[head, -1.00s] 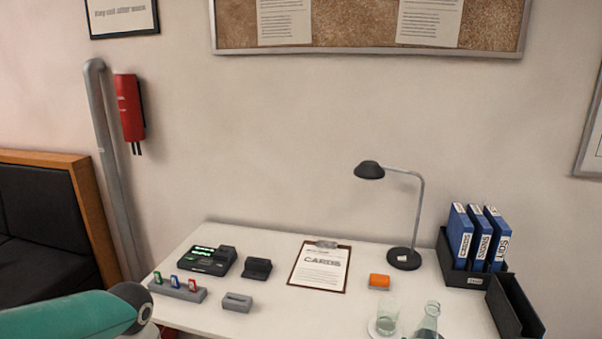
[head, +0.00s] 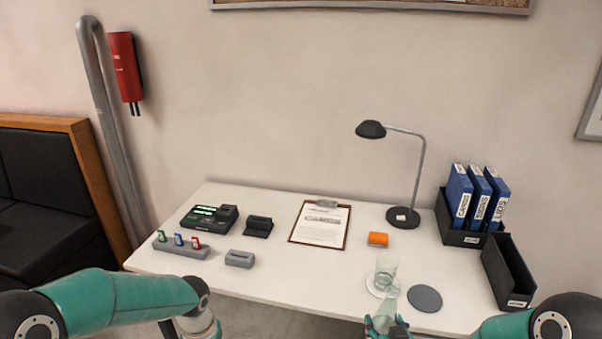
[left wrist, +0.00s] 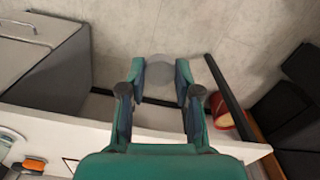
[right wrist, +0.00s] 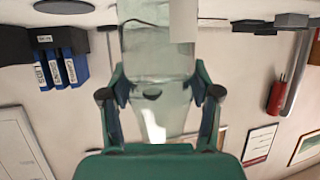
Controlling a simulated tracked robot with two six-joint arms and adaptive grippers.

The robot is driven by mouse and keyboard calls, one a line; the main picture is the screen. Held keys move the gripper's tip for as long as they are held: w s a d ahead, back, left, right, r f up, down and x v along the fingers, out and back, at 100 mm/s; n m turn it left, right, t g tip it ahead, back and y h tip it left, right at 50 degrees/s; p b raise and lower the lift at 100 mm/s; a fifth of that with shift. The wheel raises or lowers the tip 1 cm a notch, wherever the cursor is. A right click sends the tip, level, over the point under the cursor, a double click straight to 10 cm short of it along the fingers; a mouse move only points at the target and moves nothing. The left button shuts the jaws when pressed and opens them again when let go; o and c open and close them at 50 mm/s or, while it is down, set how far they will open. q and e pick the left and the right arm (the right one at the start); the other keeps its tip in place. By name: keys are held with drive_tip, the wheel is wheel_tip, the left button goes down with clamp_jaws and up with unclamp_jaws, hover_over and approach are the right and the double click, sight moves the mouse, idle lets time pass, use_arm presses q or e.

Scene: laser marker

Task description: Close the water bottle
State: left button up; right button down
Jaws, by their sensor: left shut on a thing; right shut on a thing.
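The clear glass water bottle (head: 390,296) shows in the head view at the table's front edge, neck up. My right gripper (head: 388,327) is shut around it. The right wrist view shows the transparent bottle (right wrist: 157,60) between the fingers of the right gripper (right wrist: 158,100). My left gripper (left wrist: 160,82) is shut on a pale grey round thing (left wrist: 160,70), which may be the bottle's cap; its shape is partly hidden by the fingers. In the head view the left fingers are out of frame at the bottom left, well away from the bottle.
A grey round coaster (head: 425,298) lies bare to the right. An orange block (head: 378,239), clipboard (head: 321,225), lamp (head: 403,217) and black file holder (head: 506,270) are farther back.

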idle(0.4)
drive_tip(key=s+a+n+g+y, duration=0.1)
drive_tip(key=s+a+n+y, duration=0.3)
drive_tip(key=a, duration=0.3)
drive_tip(key=s+a+f+n+g+y, duration=0.1)
drive_tip(key=s+a+n+y, duration=0.3)
drive_tip(key=a, duration=0.4)
drive_tip(key=shift+s+a+f+g+y, duration=0.15)
drive_tip(key=shift+s+f+g+y, duration=0.2)
drive_tip(key=shift+s+g, duration=0.2)
use_arm(q)
drive_tip(key=shift+s, duration=0.1)
